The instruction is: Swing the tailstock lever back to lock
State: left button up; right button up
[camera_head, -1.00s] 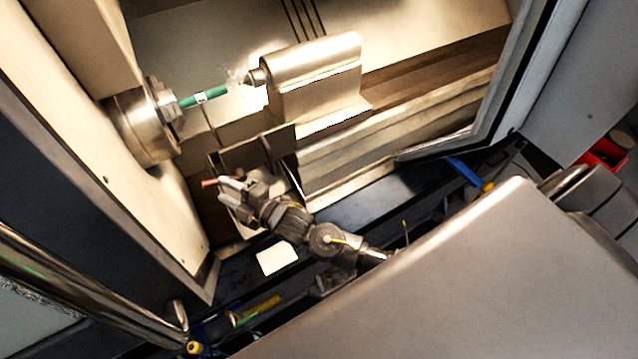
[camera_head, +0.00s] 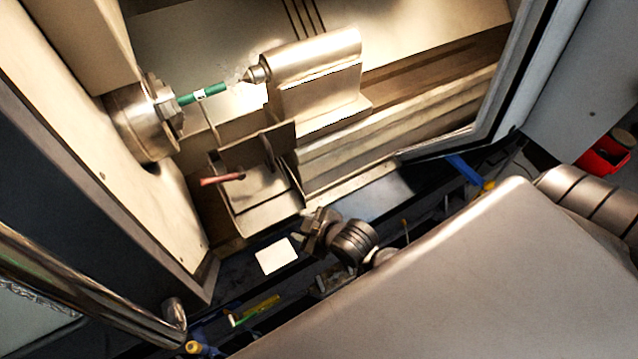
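The tailstock (camera_head: 318,80), a pale metal block with a pointed centre at its left end, stands inside the machine. Its tip is close to the right end of a green bar (camera_head: 203,94) held in the chuck (camera_head: 145,122). A short bar with a reddish grip (camera_head: 222,179) juts left from a plate below the chuck; it may be the lever, but I cannot tell for sure. My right gripper (camera_head: 304,236) is to the lower right of it, clear of it, above the machine's front edge. Its fingers are foreshortened, so its opening is unclear. My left gripper is not in view.
An open metal box (camera_head: 268,212) lies below the reddish grip. A white card (camera_head: 277,256) lies on the dark ledge beside my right gripper. Tools with yellow parts (camera_head: 262,307) lie lower down. The door frame (camera_head: 500,90) bounds the opening at right; a red bin (camera_head: 603,155) is beyond.

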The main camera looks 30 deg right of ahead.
jog(key=shift+m+g+h, duration=0.5)
jog(key=shift+m+g, duration=0.3)
jog(key=shift+m, duration=0.1)
jog(key=shift+s+d+f, duration=0.25)
jog(key=shift+s+d, duration=0.15)
jog(key=shift+s, duration=0.2)
jog(key=shift+s+d+f, duration=0.25)
jog(key=shift+s+d, duration=0.2)
jog(key=shift+s, duration=0.2)
jog(key=shift+s+d+f, duration=0.25)
jog(key=shift+s+d, duration=0.15)
jog(key=shift+s, duration=0.2)
